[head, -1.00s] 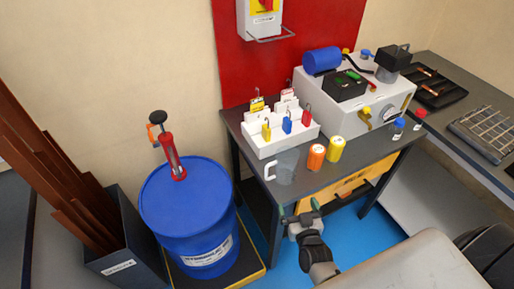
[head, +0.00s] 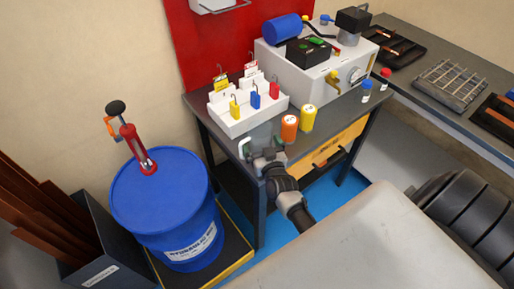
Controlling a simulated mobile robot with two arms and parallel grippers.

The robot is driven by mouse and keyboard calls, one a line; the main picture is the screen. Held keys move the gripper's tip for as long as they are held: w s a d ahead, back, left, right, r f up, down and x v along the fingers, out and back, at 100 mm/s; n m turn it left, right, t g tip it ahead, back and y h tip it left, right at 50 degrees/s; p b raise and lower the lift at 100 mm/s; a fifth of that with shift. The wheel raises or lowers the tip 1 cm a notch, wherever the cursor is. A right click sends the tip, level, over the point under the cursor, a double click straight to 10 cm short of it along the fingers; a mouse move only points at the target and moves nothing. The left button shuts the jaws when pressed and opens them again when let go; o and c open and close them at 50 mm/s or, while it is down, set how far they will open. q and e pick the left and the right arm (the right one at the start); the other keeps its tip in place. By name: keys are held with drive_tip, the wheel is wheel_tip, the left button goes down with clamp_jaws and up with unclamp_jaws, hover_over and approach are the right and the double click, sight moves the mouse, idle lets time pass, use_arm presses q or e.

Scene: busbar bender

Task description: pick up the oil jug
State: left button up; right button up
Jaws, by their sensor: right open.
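The oil jug (head: 262,131) is a clear, greyish jug with a white handle (head: 242,148) on its left. It stands at the front edge of the dark table, and my right gripper hides its lower part. My right gripper (head: 262,151) is open at the jug, in front of it in the picture. I cannot tell whether its fingers are around the jug or touch it. My left gripper is not in view.
An orange bottle (head: 289,128) and a yellow bottle (head: 308,118) stand close to the right of the jug. A white padlock rack (head: 240,123) is just behind it. A blue drum (head: 165,201) with a red pump (head: 134,147) stands left of the table (head: 202,113).

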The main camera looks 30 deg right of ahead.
drive_tip(key=shift+w+f, duration=0.1)
drive_tip(key=shift+w, duration=0.4)
drive_tip(key=shift+s, duration=0.1)
drive_tip(key=shift+c, duration=0.3)
drive_tip(key=c, duration=0.8)
drive_tip(key=shift+c, duration=0.2)
